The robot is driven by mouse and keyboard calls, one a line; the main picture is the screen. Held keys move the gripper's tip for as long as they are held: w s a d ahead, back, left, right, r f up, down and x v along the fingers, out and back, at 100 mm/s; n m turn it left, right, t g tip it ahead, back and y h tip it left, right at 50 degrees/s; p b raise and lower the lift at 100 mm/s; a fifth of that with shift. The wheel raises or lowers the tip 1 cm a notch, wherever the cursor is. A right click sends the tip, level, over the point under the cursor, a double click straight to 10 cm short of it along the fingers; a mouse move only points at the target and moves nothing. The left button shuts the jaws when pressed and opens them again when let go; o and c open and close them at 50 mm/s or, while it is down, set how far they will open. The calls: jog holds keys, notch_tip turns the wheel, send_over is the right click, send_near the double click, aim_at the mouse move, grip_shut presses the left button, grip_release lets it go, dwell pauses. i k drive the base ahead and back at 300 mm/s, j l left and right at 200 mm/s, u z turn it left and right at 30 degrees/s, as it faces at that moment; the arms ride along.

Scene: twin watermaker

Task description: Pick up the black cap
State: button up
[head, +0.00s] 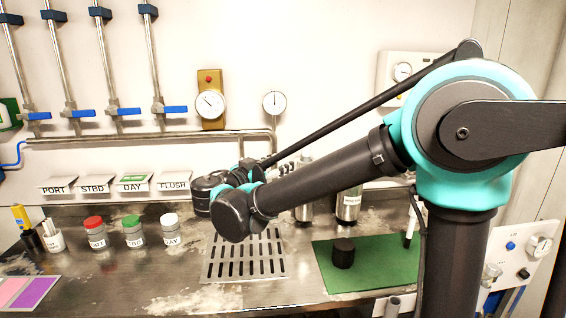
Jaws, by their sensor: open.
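The black cap (343,253) is a short dark cylinder standing on the green mat (385,275) at the right of the steel counter. My gripper (284,170) shows only in part, small and dark beyond my wrist, near the middle of the picture. It is open and well apart from the cap, up and to its left. Its fingertips are hard to make out against the items behind.
Jars with red (94,234), green (133,231) and white (170,229) lids stand left on the counter (130,280). A slotted drain (245,257) lies left of the mat. Metal cylinders (348,205) stand behind the mat.

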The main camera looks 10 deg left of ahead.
aim_at(344, 249)
jog(key=k+j, duration=0.75)
jog(key=k, duration=0.15)
